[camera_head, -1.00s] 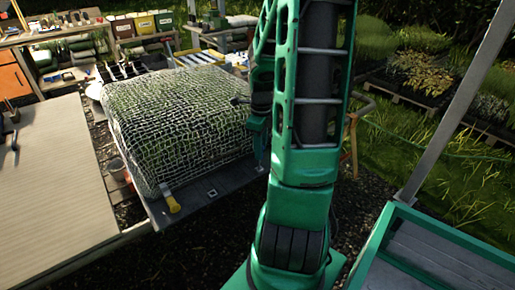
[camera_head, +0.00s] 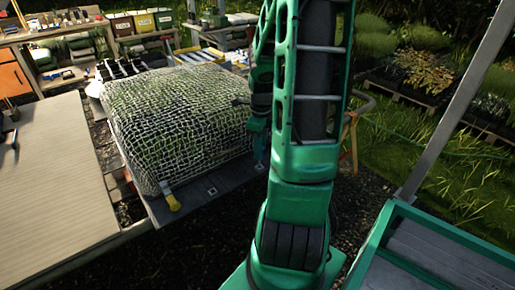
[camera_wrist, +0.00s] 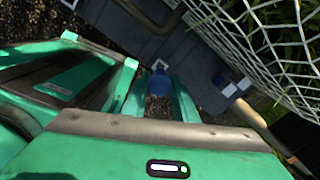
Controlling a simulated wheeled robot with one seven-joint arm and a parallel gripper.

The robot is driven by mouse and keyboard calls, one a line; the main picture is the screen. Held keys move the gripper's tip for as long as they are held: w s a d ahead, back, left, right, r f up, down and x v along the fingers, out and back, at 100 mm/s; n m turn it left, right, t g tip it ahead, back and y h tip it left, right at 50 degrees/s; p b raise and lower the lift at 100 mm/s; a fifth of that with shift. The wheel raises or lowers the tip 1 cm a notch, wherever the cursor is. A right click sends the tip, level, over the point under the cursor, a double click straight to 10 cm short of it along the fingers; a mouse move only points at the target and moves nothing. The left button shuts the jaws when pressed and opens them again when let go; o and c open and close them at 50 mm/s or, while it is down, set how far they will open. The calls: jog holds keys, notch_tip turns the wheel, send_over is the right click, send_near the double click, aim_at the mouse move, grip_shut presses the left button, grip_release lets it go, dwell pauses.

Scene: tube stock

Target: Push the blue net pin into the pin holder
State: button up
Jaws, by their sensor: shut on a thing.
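My gripper (camera_wrist: 158,95) is shut on the blue net pin (camera_wrist: 160,82), which shows between its green fingertips in the wrist view. The pin is over the dark grey board beside the net. A small pale square mark (camera_wrist: 160,65), possibly the pin holder, lies just beyond the pin. I cannot tell whether the pin touches it or has entered it. In the head view my gripper (camera_head: 260,148) is at the board's right end, partly hidden by my arm.
The white net (camera_head: 180,120) covers a green mound on the dark board (camera_head: 195,198). A yellow-handled piece (camera_head: 173,203) is at its front left corner. A pale tabletop (camera_head: 50,180) stands left.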

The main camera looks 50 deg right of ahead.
jog(key=shift+f, duration=1.95)
jog(key=o, duration=1)
jog(key=shift+c, duration=0.2)
jog(key=shift+o, duration=0.6)
jog(key=o, duration=0.9)
jog(key=shift+r, duration=0.2)
jog(key=shift+r, duration=1.05)
jog(key=shift+r, duration=0.1)
